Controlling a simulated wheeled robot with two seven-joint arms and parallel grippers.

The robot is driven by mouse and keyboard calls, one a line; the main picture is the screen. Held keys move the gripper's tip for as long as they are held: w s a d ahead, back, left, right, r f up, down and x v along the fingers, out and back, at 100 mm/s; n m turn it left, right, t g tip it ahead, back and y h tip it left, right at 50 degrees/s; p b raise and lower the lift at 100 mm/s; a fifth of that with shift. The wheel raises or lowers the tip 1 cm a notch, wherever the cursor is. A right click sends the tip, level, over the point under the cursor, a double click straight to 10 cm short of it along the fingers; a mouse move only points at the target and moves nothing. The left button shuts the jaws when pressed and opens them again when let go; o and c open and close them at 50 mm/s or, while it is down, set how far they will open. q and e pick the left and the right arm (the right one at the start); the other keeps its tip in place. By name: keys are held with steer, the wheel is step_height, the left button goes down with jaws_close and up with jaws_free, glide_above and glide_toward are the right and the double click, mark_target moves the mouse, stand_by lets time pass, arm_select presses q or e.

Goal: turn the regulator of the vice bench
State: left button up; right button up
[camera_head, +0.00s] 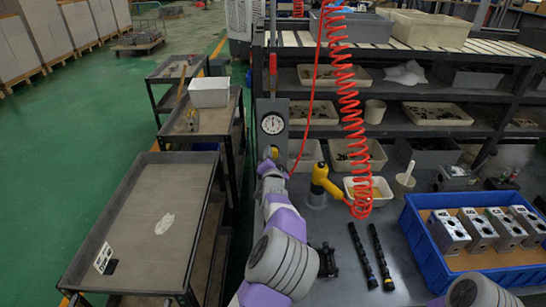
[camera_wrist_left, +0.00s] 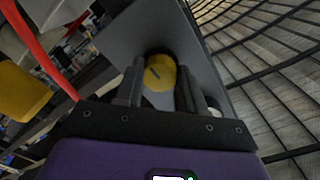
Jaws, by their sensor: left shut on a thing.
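The regulator is a yellow round knob (camera_wrist_left: 160,73) with a dark mark on its face, seen in the left wrist view between my left gripper's fingers. In the head view only a small yellow part of the knob (camera_head: 274,152) shows, below the round white gauge (camera_head: 272,124) on a grey upright panel (camera_head: 283,108). My left gripper (camera_wrist_left: 160,85) is shut on the knob, one dark finger on each side. In the head view my left arm hides most of the gripper and knob. My right gripper is out of the frames.
A coiled red air hose (camera_head: 347,90) hangs right of the panel, by a yellow tool (camera_head: 321,180). Two black rods (camera_head: 361,255) lie on the bench. A blue crate (camera_head: 416,240) with several metal blocks stands at right. A grey trolley (camera_head: 115,225) stands left.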

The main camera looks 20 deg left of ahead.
arm_select(q)
steer(key=o, duration=1)
steer(key=shift+o, duration=0.2)
steer(key=v, duration=0.7)
steer(key=shift+s+p, duration=0.3)
steer(key=shift+p, duration=0.1)
